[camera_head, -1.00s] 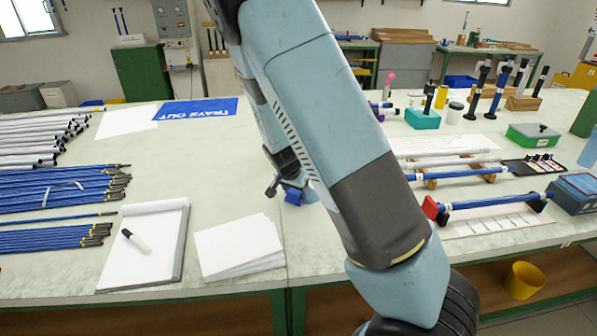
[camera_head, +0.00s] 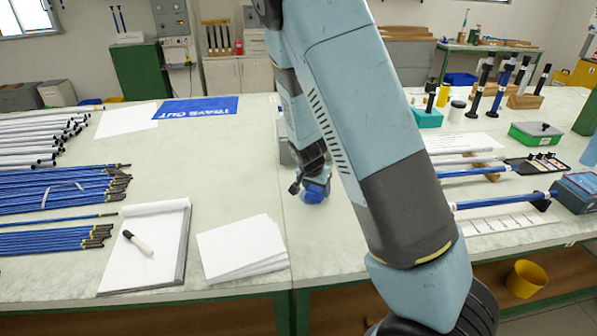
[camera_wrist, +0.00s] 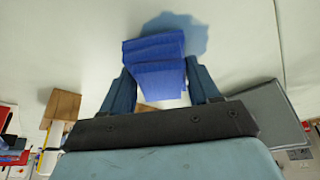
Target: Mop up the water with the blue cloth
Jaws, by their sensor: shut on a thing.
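The blue cloth (camera_wrist: 155,62) is folded and gripped between the two fingers of my gripper (camera_wrist: 160,82) in the wrist view. In the head view, the cloth (camera_head: 314,193) shows as a small blue patch at the tip of my gripper (camera_head: 313,182), low at the bench top. The water (camera_wrist: 190,32) is a bluish puddle on the pale bench, just beyond the cloth in the wrist view. The cloth's far edge overlaps it in the picture; I cannot tell whether they touch. I cannot make out the water in the head view, where my arm hides part of the bench.
A grey box (camera_wrist: 272,115) stands close beside my gripper in the wrist view. White paper sheets (camera_head: 240,248) and a notepad (camera_head: 150,245) lie to the left. Blue rods (camera_head: 55,190) lie at the far left. Stands and rods fill the right side.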

